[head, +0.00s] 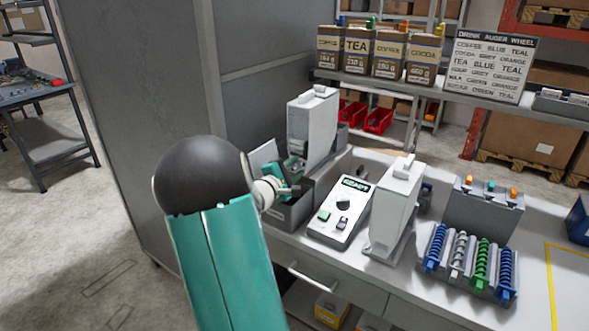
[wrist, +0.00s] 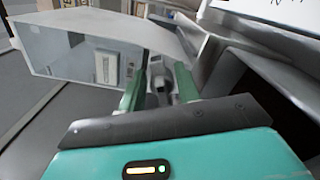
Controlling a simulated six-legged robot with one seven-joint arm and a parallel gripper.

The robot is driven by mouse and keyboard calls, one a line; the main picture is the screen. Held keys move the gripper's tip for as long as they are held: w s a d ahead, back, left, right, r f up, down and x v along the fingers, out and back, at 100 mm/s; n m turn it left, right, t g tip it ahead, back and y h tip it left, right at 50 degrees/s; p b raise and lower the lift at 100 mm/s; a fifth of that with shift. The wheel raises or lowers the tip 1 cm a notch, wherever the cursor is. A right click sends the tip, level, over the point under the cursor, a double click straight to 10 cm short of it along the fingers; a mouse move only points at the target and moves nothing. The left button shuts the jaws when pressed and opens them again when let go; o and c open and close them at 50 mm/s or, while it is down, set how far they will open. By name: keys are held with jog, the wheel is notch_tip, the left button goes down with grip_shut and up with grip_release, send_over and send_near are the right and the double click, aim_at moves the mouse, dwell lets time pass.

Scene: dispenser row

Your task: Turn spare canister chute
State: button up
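A tall white canister (head: 313,130) stands at the back left of the counter, beside the grey cabinet side. My gripper (head: 292,190) is low in front of it, over a grey open bin. In the wrist view my gripper's green fingers (wrist: 159,88) are apart, with a small grey part (wrist: 160,80) showing between and beyond them. I cannot tell whether they touch it, or whether it is the chute. A second white canister (head: 396,205) stands upright on the counter, right of the control box; its chute is not clearly visible.
The grey bin (head: 287,214) lies under my gripper. A pale panel (wrist: 90,60) is close on the left in the wrist view. The control box (head: 342,208) reads READY. Coloured augers (head: 470,262) sit at right. A sign (head: 490,65) and ingredient packs (head: 375,52) are behind.

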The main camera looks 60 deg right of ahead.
jog(key=w+a, duration=0.2)
jog(key=a, duration=1.1)
jog(key=shift+a, duration=0.3)
jog(key=shift+w, duration=0.1)
